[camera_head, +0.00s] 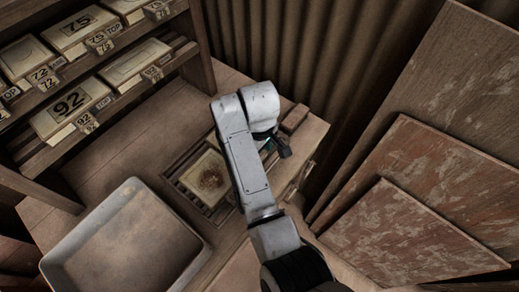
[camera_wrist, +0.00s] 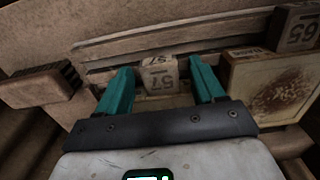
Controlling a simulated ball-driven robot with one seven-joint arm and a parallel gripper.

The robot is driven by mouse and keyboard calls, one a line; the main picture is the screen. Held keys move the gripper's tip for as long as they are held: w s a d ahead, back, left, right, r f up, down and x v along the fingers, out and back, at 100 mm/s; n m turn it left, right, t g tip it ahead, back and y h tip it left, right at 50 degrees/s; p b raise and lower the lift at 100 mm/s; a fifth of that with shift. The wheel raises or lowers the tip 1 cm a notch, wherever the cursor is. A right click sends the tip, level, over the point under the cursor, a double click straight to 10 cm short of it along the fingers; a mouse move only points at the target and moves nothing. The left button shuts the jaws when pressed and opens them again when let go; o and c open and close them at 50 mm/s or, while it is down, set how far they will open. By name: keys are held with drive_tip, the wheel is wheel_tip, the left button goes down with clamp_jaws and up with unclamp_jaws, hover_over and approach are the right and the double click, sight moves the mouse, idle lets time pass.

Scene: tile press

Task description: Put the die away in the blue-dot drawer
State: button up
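A small pale block marked 57 (camera_wrist: 160,77) shows in the wrist view, between and just beyond my fingertips, with a gap on each side. Whether it is the die of the task I cannot tell. My gripper (camera_wrist: 160,78) has teal fingers, open and empty, pointing at the block. In the head view my gripper (camera_head: 270,144) is over the right part of the bench, mostly hidden by my arm. Another block marked 65 (camera_wrist: 298,28) stands at the wrist view's upper right. No drawer with a blue dot can be made out in either view.
A framed plate with a brown stain (camera_head: 206,179) lies left of my arm. A grey metal tray (camera_head: 125,245) is at the front left. A shelf (camera_head: 60,200) with numbered boxes stands at the back left. Large boards (camera_head: 405,185) lean on the right.

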wheel_tip(320, 180, up, 12)
drive_tip(key=p, duration=0.3)
drive_tip(key=shift+r, duration=0.15)
idle(0.4)
